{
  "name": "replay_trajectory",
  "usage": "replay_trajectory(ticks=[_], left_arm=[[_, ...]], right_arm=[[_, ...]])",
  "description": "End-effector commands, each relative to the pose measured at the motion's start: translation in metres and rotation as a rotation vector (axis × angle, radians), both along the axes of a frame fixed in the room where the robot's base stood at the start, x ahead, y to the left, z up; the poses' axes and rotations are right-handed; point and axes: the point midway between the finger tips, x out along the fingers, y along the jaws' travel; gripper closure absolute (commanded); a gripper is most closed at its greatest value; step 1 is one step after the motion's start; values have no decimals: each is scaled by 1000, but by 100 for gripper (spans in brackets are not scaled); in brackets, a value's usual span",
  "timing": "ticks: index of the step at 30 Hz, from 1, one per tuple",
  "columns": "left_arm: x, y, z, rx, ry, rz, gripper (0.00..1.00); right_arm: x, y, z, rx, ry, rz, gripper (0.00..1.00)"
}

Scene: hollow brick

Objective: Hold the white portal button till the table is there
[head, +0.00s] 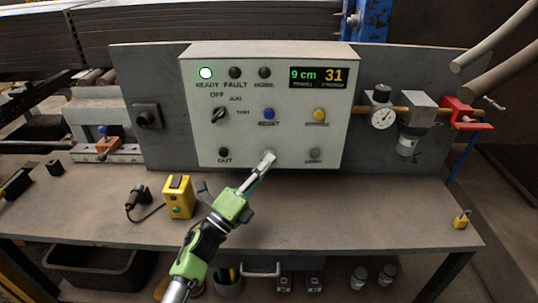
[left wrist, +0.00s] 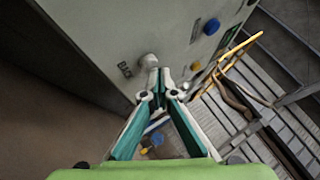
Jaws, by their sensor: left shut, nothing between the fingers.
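The white portal button (left wrist: 148,60) sits on the light grey control panel (head: 290,90), low on its front. In the left wrist view it shows right beside my fingertips, near a dark label. In the head view it is mostly hidden behind my fingertips. My left gripper (head: 267,162) is shut and empty, its tips at the button; the left wrist view also shows the closed fingers (left wrist: 160,78). I cannot tell whether the tips press the button or only rest close to it. The display (head: 319,78) reads 9 cm and 31. My right gripper is not in view.
The panel carries a lit green ready lamp (head: 206,73), a black selector knob (head: 219,115), a blue button (head: 268,114), a yellow button (head: 319,114) and a grey button (head: 315,154). A yellow box (head: 178,197) stands on the bench (head: 350,210). A gauge (head: 382,115) is mounted at the right.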

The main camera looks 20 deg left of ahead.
Motion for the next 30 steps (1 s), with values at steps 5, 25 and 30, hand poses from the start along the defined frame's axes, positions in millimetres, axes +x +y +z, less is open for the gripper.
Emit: replay_trajectory(ticks=[5,25,30], left_arm=[[1,0,0,1,0,0,100],[8,3,0,1,-1,0,100],[9,3,0,1,0,0,100]], right_arm=[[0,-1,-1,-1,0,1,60],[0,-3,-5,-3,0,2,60],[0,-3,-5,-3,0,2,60]])
